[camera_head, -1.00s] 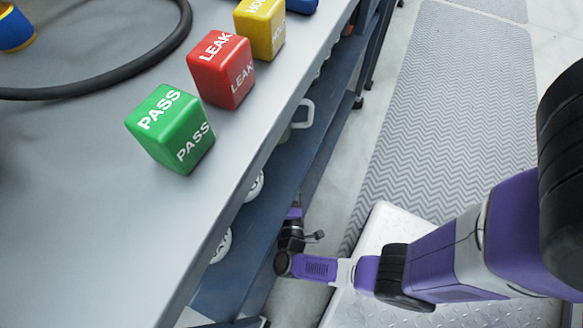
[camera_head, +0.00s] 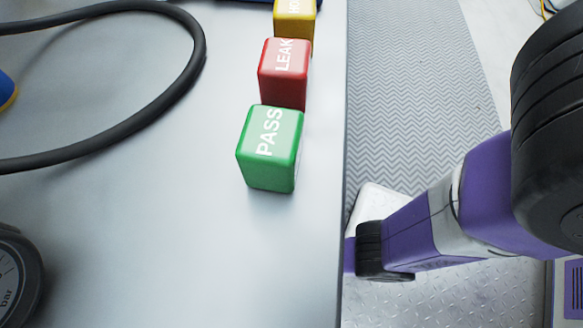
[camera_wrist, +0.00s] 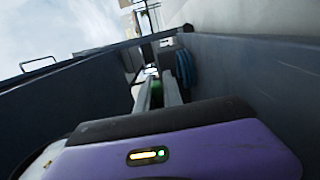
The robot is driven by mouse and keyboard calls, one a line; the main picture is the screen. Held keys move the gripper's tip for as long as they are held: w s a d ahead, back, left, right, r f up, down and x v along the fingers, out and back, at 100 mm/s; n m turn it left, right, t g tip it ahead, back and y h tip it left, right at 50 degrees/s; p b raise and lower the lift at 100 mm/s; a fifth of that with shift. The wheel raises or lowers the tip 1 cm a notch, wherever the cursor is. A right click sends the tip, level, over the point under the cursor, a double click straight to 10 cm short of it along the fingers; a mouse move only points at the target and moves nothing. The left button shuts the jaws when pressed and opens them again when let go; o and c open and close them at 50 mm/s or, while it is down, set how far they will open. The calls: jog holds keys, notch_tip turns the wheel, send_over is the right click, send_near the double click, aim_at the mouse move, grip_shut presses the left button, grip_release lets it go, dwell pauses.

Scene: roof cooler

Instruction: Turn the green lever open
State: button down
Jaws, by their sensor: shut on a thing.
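In the wrist view my gripper (camera_wrist: 158,84) reaches forward between two dark walls, its fingers close together. A small green piece, which looks like the green lever (camera_wrist: 156,94), shows between the fingers, and they are shut on it. Most of the lever is hidden by the fingers and my purple wrist housing, so its angle cannot be told. In the head view the gripper is hidden below the bench edge; only my upper arm shows at the right.
The grey bench top (camera_head: 150,240) carries a green PASS block (camera_head: 270,148), a red LEAK block (camera_head: 285,72), a yellow block (camera_head: 294,22), a black hose (camera_head: 197,60) and a gauge (camera_head: 18,275). In the wrist view a blue coil (camera_wrist: 185,68) lies beyond the fingers.

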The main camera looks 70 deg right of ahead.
jog(key=c, duration=1.5)
grip_release()
jog(key=shift+a, duration=0.1)
jog(key=v, duration=0.7)
jog(key=shift+a+b, duration=0.1)
jog(key=shift+b, duration=0.2)
jog(key=shift+s+a, duration=0.1)
jog(key=shift+a, duration=0.15)
jog(key=shift+s, duration=0.15)
